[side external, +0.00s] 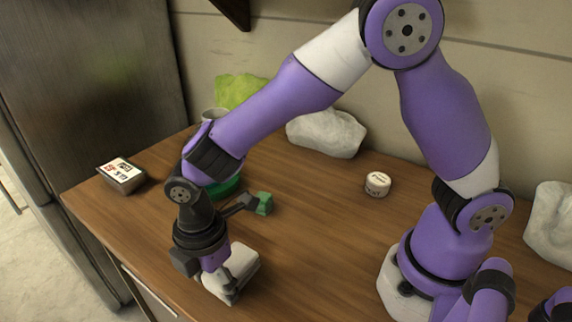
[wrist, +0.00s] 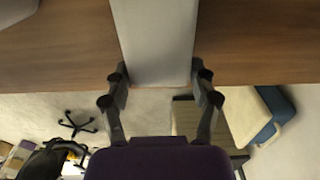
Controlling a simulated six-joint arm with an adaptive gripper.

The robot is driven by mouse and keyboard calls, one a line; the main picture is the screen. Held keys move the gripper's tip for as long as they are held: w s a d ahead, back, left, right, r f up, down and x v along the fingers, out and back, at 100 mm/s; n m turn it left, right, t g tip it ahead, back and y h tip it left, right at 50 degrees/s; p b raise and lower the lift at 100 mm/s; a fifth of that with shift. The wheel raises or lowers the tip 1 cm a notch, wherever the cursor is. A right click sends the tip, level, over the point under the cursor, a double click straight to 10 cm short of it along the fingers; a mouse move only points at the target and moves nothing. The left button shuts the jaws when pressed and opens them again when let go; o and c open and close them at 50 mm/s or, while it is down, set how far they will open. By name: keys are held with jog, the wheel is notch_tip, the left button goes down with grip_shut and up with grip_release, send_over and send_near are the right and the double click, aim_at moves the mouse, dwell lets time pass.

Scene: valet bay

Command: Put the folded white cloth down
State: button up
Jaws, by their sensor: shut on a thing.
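The folded white cloth (side external: 247,268) is at the front edge of the wooden counter in the side view, below my gripper (side external: 229,284). In the wrist view the cloth (wrist: 158,38) shows as a pale slab between the two fingers of my gripper (wrist: 160,76). The gripper is shut on the cloth, one finger at each side. The gripper covers part of the cloth in the side view. I cannot tell whether its underside touches the counter.
On the counter (side external: 310,240) are a labelled box (side external: 121,174), a green bowl (side external: 226,188), a small green block (side external: 264,203) and a white tin (side external: 377,183). A green cloth (side external: 238,90) and a crumpled white bundle (side external: 327,133) lie by the wall. Bare wood lies right of the cloth.

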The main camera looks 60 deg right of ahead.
aim_at(216, 276)
jog(key=shift+f, duration=0.25)
jog(key=o, duration=1)
jog(key=shift+o, duration=0.2)
notch_tip(216, 276, up, 12)
jog(key=r, duration=0.1)
jog(key=s+d+r+m+t, duration=0.1)
jog(key=s+d+m+t, duration=0.1)
jog(key=d+m, duration=0.7)
jog(key=s+d+r+m+t, duration=0.2)
jog(key=s+d+m, duration=0.3)
jog(key=d+m, duration=0.4)
jog(key=shift+d+r+t, duration=0.25)
jog(key=shift+d+t, duration=0.15)
jog(key=shift+t, duration=0.4)
jog(key=shift+s, duration=0.1)
